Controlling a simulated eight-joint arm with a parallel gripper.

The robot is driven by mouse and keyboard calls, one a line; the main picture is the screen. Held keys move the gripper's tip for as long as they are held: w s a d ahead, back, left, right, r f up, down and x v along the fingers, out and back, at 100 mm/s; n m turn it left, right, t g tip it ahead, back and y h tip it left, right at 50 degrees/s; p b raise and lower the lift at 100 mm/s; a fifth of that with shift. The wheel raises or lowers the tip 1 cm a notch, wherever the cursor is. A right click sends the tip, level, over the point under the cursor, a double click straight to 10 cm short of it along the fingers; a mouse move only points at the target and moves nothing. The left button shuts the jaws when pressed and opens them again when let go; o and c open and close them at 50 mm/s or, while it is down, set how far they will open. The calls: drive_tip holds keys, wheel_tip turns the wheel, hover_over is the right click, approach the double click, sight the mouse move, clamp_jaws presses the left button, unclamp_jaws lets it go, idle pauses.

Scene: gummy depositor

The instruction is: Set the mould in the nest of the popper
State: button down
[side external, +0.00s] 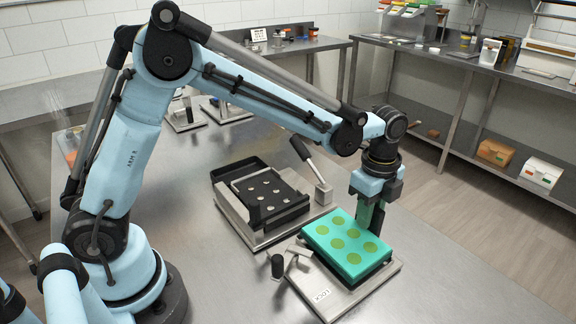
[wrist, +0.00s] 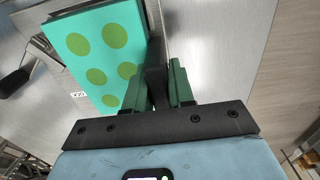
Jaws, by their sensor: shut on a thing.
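The mould is a teal slab with several yellow-green round cavities (side external: 345,242); it also shows in the wrist view (wrist: 101,50). It lies over a grey metal base plate (side external: 388,272) with a label and a small clamp; whether it rests fully on the plate I cannot tell. My gripper (side external: 371,216) is at the mould's far right side, its green fingers shut on a dark tab on that edge; the tab shows between them in the wrist view (wrist: 157,86). The likely popper, a black frame with several pale round studs and a lever (side external: 262,192), stands to the left behind, apart from the mould.
A black-knobbed clamp (side external: 278,266) stands at the plate's left. The popper's lever (side external: 303,150) rises between the two stations. The steel table (side external: 450,290) is clear to the front right. Back benches (side external: 480,66) hold boxes and small items.

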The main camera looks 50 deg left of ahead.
drive_tip(key=shift+r, duration=2.9)
drive_tip(key=c, duration=1.6)
unclamp_jaws()
clamp_jaws()
